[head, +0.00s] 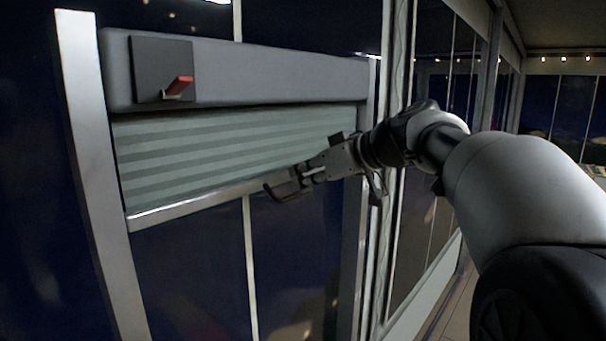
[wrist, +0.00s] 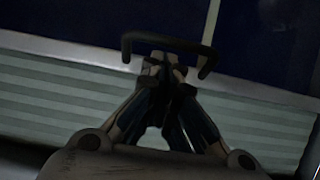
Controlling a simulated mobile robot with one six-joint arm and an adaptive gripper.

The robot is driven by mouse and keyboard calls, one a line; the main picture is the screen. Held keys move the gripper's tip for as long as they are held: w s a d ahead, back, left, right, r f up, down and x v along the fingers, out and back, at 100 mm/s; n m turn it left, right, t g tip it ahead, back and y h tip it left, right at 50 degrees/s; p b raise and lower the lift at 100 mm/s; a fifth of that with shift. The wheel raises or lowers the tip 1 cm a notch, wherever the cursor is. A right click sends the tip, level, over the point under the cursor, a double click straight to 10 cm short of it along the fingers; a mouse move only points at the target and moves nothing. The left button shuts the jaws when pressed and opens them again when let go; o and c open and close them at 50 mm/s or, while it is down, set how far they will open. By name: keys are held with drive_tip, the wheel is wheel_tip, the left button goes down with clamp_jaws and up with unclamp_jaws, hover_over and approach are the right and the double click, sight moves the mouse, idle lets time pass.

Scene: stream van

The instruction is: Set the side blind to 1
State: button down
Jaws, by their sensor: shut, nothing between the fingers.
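The side blind (head: 225,155) is a pale green striped sheet, partly lowered in a metal frame. Its bright bottom rail (head: 185,208) slopes up to the right in the head view and crosses the wrist view (wrist: 60,50). A dark U-shaped handle (head: 284,193) shows at the rail, also in the wrist view (wrist: 165,40). My gripper (head: 308,176) is shut and empty, with its tips (wrist: 168,65) right by the handle, seeming within its outline. I cannot tell whether they touch it.
A grey housing (head: 260,80) tops the blind, with a red lever (head: 181,86) on a dark plate (head: 147,66). Metal posts (head: 95,170) stand at the frame's sides. Dark window glass (head: 190,280) lies below the rail. Glazed wall continues at right behind my arm.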

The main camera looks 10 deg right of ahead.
drive_tip(key=shift+f, duration=0.1)
wheel_tip(320, 180, down, 9)
drive_tip(key=b, duration=0.9)
drive_tip(key=shift+b, duration=0.4)
drive_tip(key=shift+r, duration=0.2)
